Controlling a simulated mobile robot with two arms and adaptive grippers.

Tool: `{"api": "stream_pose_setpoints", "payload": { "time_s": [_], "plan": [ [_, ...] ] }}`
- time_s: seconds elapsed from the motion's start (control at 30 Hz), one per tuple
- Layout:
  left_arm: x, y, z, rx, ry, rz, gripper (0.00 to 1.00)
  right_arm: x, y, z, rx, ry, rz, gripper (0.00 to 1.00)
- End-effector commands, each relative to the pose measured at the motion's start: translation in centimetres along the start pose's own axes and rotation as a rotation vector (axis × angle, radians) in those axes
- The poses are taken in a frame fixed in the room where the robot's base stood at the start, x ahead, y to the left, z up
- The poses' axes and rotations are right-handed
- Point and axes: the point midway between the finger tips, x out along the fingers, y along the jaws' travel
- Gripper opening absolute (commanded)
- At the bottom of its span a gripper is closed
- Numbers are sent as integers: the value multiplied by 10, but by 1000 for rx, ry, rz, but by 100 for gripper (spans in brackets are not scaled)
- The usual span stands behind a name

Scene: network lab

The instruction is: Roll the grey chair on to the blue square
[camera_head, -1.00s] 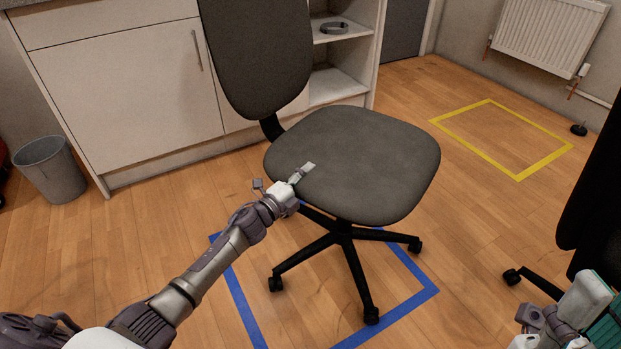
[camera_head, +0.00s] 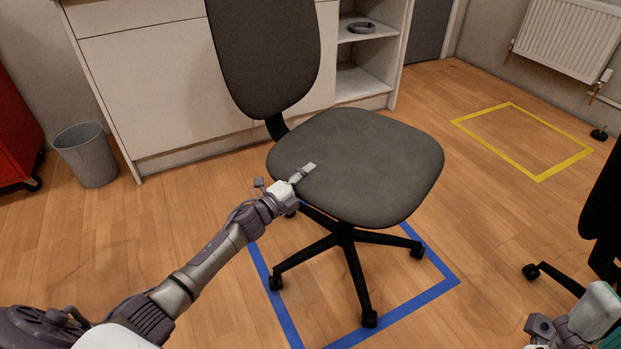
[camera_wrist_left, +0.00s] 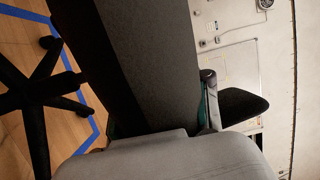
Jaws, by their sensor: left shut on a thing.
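The grey chair (camera_head: 355,165) stands upright in the middle of the head view on a black five-star base. Its base is over the blue square (camera_head: 405,305), taped on the floor. The front castor is close to the front tape, the left castor is beside the left tape, and the right castor is just inside the right tape. The rear of the base is partly hidden.
A dark chair (camera_head: 603,215) stands at the right edge. A yellow square (camera_head: 540,178) lies on the floor behind. A white cabinet (camera_head: 170,85) is behind the grey chair, with a grey bin (camera_head: 88,158) and a red cabinet (camera_head: 15,130) at left. Floor at left is clear.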

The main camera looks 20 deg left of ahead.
Motion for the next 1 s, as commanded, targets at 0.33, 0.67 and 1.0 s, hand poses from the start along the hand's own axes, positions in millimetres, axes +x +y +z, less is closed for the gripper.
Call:
{"api": "stream_pose_setpoints", "payload": {
  "time_s": [0.33, 0.67, 1.0],
  "plan": [
    [-1, 1, 0, -12, 3, -1, 0, 0, 0, 0, 0, 1, 0, 40],
    [0, 1, 0, -7, 3, -1, 77, 3, 0, -1, -1, 14, -4, 40],
    [-4, 0, 0, -3, 2, 0, 77, 2, 0, -2, -2, 10, 0, 40]
  ]
}}
